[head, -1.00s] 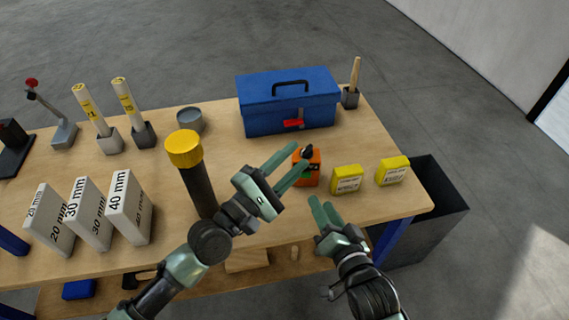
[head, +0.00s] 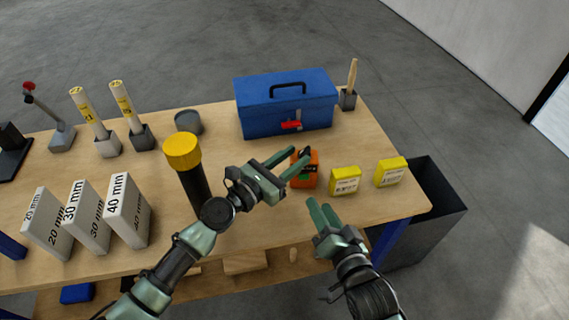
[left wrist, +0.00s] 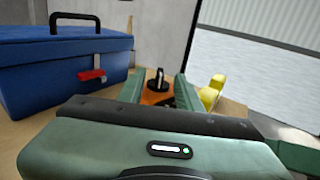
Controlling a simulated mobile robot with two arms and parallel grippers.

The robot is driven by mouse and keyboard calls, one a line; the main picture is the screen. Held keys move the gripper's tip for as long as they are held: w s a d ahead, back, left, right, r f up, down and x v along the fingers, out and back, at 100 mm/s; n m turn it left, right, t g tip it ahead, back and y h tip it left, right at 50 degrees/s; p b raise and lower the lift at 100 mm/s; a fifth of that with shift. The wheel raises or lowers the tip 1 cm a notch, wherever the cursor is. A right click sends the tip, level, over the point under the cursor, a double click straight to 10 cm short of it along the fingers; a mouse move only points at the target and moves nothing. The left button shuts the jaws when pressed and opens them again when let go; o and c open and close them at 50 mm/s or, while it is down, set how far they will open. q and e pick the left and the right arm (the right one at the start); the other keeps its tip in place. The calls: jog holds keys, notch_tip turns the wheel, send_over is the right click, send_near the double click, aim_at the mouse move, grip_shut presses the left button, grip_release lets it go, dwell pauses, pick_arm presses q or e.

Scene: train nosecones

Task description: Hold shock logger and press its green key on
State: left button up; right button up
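The shock logger is an orange box (head: 307,180) with a black knob on top, standing on the workbench right of centre. A small dark green patch shows on its side; the key's details are too small to read. My left gripper (head: 300,153) is open, its fingers pointing at the logger and partly covering it in the head view. In the left wrist view the orange logger (left wrist: 157,98) shows between the two open fingers, toward their tips; contact cannot be told. My right gripper (head: 318,204) is near the bench's front edge, below the logger. Its finger gap is unclear.
Two yellow boxes (head: 345,181) (head: 391,172) stand right of the logger. A blue toolbox (head: 286,117) is behind it. A black-and-yellow cylinder (head: 183,153) stands near my left arm. White size-marked blocks (head: 128,212) are at left. A dark bin (head: 440,205) is off the right end.

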aim_at(299, 154)
pick_arm(q)
jog(key=shift+x, duration=2.1)
grip_shut()
pick_arm(e)
jog(key=shift+c, duration=0.3)
grip_shut()
dwell(1.1)
